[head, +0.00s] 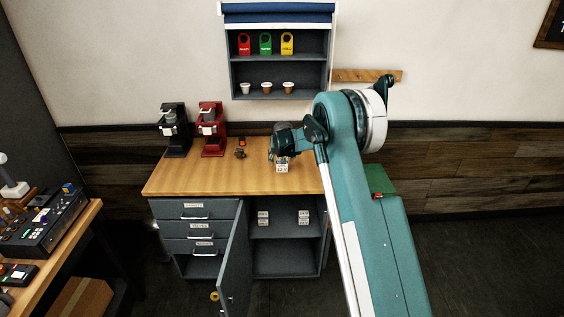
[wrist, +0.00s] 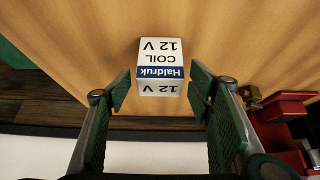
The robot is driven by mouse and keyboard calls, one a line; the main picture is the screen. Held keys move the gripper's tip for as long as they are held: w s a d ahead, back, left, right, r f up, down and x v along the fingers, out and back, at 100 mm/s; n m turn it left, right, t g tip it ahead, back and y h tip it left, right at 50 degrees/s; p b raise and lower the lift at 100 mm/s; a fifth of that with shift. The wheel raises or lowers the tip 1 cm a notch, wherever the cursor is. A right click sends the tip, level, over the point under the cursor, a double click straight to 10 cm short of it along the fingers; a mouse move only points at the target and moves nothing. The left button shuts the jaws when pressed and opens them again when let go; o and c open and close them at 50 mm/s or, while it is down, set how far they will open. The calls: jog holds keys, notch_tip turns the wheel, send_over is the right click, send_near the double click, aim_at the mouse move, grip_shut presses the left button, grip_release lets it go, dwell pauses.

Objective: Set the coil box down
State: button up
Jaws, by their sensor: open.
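The coil box (wrist: 160,52) is a small white and blue carton printed "Haldruk COIL 12 V". In the wrist view it sits on the wooden worktop (wrist: 70,30), between and just beyond my fingertips. My gripper (wrist: 160,92) is open, with a gap between each green finger pad and the box. In the head view the box (head: 282,168) shows on the worktop (head: 220,178) just below my gripper (head: 280,157), whose fingers are mostly hidden there by the wrist.
A black brewer (head: 174,130) and a red brewer (head: 212,130) stand on the worktop's left, with a small dark part (head: 240,150) nearby. The cabinet door (head: 235,265) hangs open; two similar boxes sit on its shelf (head: 283,230). A wall cabinet (head: 279,92) hangs above.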

jog(key=v, duration=0.9)
jog(key=shift+s+r, duration=0.2)
jog(key=shift+r, duration=0.1)
jog(key=shift+r, duration=0.1)
dwell(0.6)
